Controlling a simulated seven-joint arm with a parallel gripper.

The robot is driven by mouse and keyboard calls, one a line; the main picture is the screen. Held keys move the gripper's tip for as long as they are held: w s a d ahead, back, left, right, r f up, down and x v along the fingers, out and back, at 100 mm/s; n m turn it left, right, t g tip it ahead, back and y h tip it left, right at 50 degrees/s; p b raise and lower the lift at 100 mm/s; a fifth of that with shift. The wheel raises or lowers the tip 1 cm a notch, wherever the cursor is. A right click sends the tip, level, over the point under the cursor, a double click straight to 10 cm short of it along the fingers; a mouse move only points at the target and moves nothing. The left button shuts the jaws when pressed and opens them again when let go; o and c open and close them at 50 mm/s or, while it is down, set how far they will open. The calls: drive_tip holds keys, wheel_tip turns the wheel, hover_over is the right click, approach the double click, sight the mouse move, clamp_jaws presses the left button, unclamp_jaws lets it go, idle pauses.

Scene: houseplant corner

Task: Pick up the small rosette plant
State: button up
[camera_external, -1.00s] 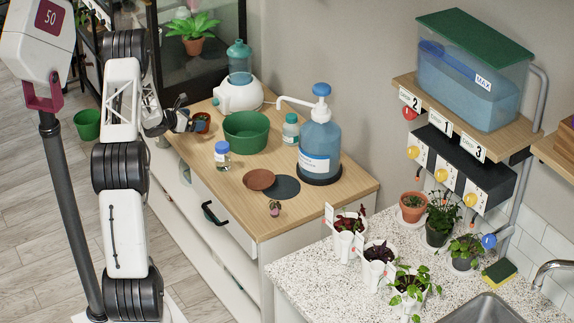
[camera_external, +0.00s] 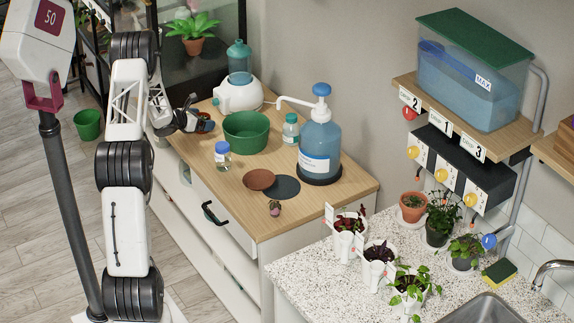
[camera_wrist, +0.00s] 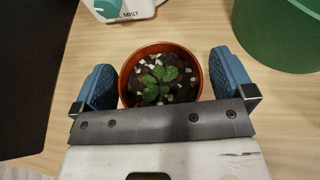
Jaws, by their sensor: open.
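The small rosette plant (camera_wrist: 153,83) has a few dark green leaves, in dark soil with pale pebbles inside a terracotta pot (camera_wrist: 124,77). In the wrist view the pot stands upright on the wooden top, between the two blue fingers of my gripper (camera_wrist: 165,85). The fingers are open, one on each side of the pot; whether they touch it I cannot tell. In the external view my gripper (camera_external: 201,123) is low at the left edge of the wooden cabinet top and mostly hides the pot.
A green bowl (camera_external: 246,145) stands close to the right of my gripper. A white mister base (camera_external: 238,97) stands behind it. A small blue-capped bottle (camera_external: 222,155), a teal bottle (camera_external: 291,131) and a large pump bottle (camera_external: 320,142) are farther right.

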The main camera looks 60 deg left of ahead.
drive_tip(key=c, duration=0.9)
drive_tip(key=shift+r, duration=0.15)
drive_tip(key=shift+c, duration=0.2)
wheel_tip(320, 180, up, 28)
idle(0.7)
